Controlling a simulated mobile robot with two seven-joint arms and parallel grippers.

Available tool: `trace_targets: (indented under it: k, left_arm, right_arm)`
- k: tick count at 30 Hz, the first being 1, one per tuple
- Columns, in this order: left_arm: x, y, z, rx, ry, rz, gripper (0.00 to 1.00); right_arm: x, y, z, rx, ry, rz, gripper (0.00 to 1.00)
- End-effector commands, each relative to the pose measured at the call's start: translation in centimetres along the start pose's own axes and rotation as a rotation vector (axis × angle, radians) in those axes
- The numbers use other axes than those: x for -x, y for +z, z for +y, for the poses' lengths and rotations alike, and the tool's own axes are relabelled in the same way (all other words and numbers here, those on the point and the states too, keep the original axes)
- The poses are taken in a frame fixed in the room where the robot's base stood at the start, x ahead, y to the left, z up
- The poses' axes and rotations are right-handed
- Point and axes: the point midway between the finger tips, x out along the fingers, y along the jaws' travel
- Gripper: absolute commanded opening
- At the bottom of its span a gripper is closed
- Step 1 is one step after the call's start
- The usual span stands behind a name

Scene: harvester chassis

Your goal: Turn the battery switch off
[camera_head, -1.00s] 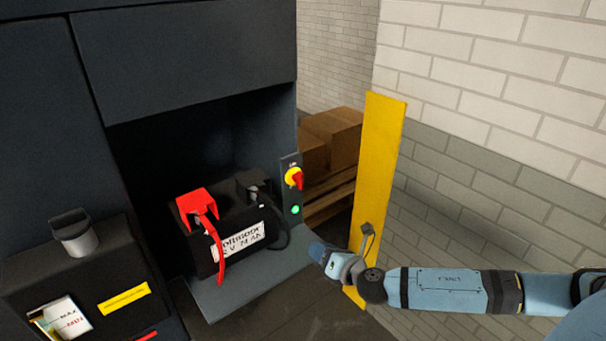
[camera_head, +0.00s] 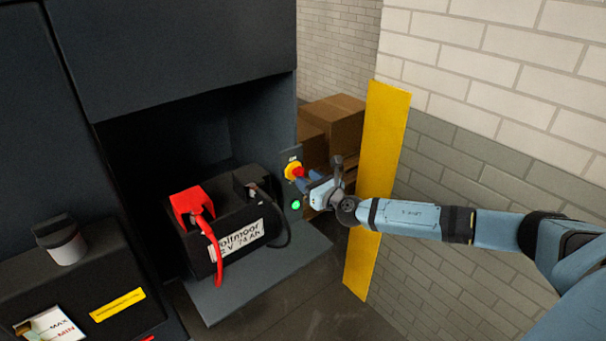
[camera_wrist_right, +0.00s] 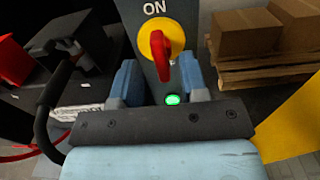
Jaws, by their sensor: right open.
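The battery switch (camera_head: 294,169) is a red knob on a yellow round plate, mounted on a narrow grey panel at the right edge of the battery bay. In the right wrist view the red knob (camera_wrist_right: 161,57) stands roughly upright below the word ON. A green light (camera_head: 296,205) glows below it. My right gripper (camera_head: 308,182) is just right of the switch in the head view. In the wrist view its two blue fingers (camera_wrist_right: 163,84) are apart, one on each side below the knob, with nothing between them gripped. My left gripper is not in view.
A black battery (camera_head: 232,222) with a red terminal cover (camera_head: 192,204) and cables sits on a grey tray (camera_head: 262,283) left of the switch. A yellow post (camera_head: 384,150) stands close behind my right arm. Cardboard boxes (camera_head: 333,122) on a pallet are behind the panel.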

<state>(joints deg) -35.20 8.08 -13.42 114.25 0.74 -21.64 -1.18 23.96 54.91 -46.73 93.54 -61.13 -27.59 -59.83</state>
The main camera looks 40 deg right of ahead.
Motion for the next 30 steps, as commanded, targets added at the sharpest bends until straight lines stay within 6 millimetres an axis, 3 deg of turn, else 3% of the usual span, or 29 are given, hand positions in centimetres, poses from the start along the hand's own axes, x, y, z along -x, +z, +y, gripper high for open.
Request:
trace_targets:
  k: [6,16,21,30]
  left_arm:
    - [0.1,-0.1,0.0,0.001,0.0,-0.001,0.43]
    - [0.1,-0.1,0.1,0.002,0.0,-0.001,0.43]
    - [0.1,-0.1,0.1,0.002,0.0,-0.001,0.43]
    - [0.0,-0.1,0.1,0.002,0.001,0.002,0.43]
  right_arm:
    - [-2.2,0.0,0.0,-0.002,-0.001,0.0,0.4]
    - [-2.5,0.0,0.0,-0.002,0.0,0.0,0.4]
    - [-2.5,0.0,0.0,-0.002,0.0,0.0,0.04]
    - [-2.5,-0.1,0.0,-0.026,-0.001,0.0,0.02]
